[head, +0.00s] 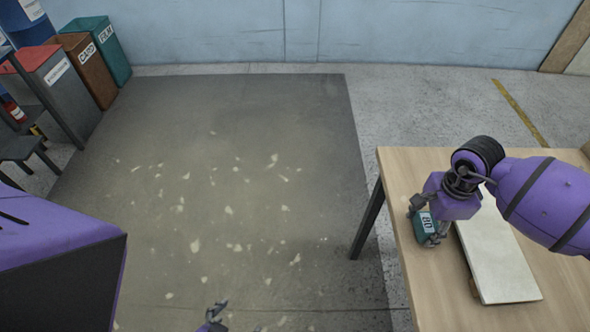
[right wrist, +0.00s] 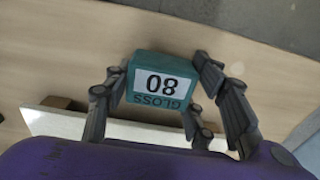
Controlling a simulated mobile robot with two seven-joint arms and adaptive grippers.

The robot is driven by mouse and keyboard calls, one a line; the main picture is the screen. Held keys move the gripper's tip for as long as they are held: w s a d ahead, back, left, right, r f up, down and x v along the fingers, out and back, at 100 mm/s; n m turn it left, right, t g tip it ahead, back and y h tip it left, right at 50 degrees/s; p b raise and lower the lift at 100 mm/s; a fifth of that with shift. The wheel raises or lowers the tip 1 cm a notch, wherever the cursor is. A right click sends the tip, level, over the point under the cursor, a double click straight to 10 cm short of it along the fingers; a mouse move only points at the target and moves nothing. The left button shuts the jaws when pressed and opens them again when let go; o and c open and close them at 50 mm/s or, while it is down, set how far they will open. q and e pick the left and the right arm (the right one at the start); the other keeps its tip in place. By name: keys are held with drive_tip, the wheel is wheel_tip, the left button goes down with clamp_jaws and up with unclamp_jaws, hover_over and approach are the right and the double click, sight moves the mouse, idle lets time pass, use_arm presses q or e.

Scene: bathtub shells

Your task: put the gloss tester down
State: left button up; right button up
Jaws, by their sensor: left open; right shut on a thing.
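The gloss tester is a small teal box with a white label reading "80" and "GLOSS". In the head view the gloss tester (head: 424,225) is between the fingers of my right gripper (head: 429,222), over the left part of the wooden table (head: 409,171). The right wrist view shows the gloss tester (right wrist: 158,84) with the fingers of my right gripper (right wrist: 158,92) shut on its sides. Whether its underside touches the table is hidden. My left gripper (head: 218,318) is open and empty at the bottom edge of the head view, over the floor and partly cut off.
A pale flat panel (head: 500,262) lies on the table just right of the gloss tester, raised on a small block. Bare tabletop (head: 427,265) is left of the panel. Bins (head: 97,45) stand far left. The speckled dark floor mat (head: 230,150) is clear of large objects.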

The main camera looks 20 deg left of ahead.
sight(430, 223)
drive_tip(key=shift+f, duration=0.15)
drive_tip(key=o, duration=1)
drive_tip(key=shift+o, duration=0.2)
drive_tip(key=shift+r, duration=0.35)
wheel_tip(430, 223, up, 10)
drive_tip(key=shift+r+b, duration=0.2)
drive_tip(key=shift+b, duration=0.15)
drive_tip(key=shift+r, duration=0.65)
